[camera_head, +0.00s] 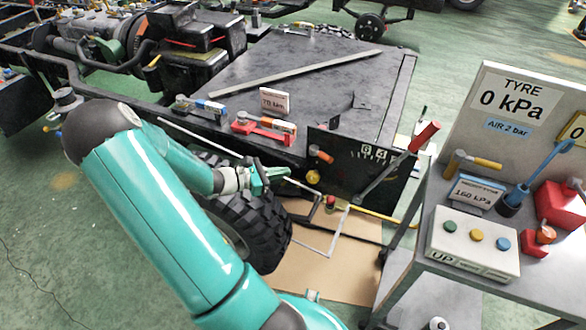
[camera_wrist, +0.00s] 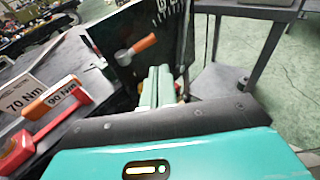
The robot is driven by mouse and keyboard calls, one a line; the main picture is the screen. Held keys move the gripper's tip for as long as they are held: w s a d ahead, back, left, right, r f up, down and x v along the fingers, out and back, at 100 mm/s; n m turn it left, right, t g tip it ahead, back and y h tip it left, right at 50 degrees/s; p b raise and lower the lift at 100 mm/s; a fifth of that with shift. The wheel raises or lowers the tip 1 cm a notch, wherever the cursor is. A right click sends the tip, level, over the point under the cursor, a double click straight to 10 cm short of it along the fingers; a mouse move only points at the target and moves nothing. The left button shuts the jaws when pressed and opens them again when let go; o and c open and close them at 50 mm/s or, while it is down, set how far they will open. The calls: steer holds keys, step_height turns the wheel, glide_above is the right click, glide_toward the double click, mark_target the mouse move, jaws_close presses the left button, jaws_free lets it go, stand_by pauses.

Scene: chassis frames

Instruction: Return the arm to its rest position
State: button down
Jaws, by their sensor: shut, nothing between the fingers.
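My teal arm crosses the head view from the bottom centre up to the left and back to the right. My gripper (camera_head: 276,173) is at its end, in front of the chassis and above the black tyre (camera_head: 262,228). In the wrist view my gripper's fingers (camera_wrist: 157,85) are together with nothing between them. They point toward the dark panel (camera_wrist: 150,55) with an orange-handled tool on it. The gripper looks clear of the panel, though the exact gap cannot be told.
A dark chassis deck (camera_head: 310,75) carries a long bar, a red tool (camera_head: 264,129) and a "70 Nm" sign (camera_head: 274,101). At right a grey cart (camera_head: 440,285) holds a button box (camera_head: 473,243), a red box (camera_head: 560,208) and a tyre display (camera_head: 518,105). Brown board (camera_head: 345,265) covers floor beside the tyre.

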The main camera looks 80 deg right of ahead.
steer(key=shift+w+a, duration=0.2)
steer(key=shift+a, duration=0.05)
stand_by(0.5)
steer(key=w+a+r+m+t+y, duration=0.25)
steer(key=w+a+r+t, duration=0.35)
steer(key=a, duration=0.5)
steer(key=w+a+r+m+t+y, duration=0.25)
steer(key=w+a+r, duration=0.25)
steer(key=w+a, duration=0.45)
steer(key=a+r+t+y, duration=0.1)
steer(key=a+r+t, duration=0.2)
steer(key=a, duration=0.5)
steer(key=a+r+m+t+y, duration=0.1)
steer(key=a+r+t+y, duration=0.1)
steer(key=a+r, duration=0.4)
steer(key=s+a+r+m+t+y, duration=0.1)
steer(key=a+r+t, duration=0.3)
steer(key=a, duration=0.7)
steer(key=shift+r+t+y, duration=0.3)
steer(key=shift+t, duration=0.05)
steer(key=shift+s+d+m, duration=0.1)
steer(key=shift+s+m, duration=0.05)
steer(key=shift+m, duration=0.15)
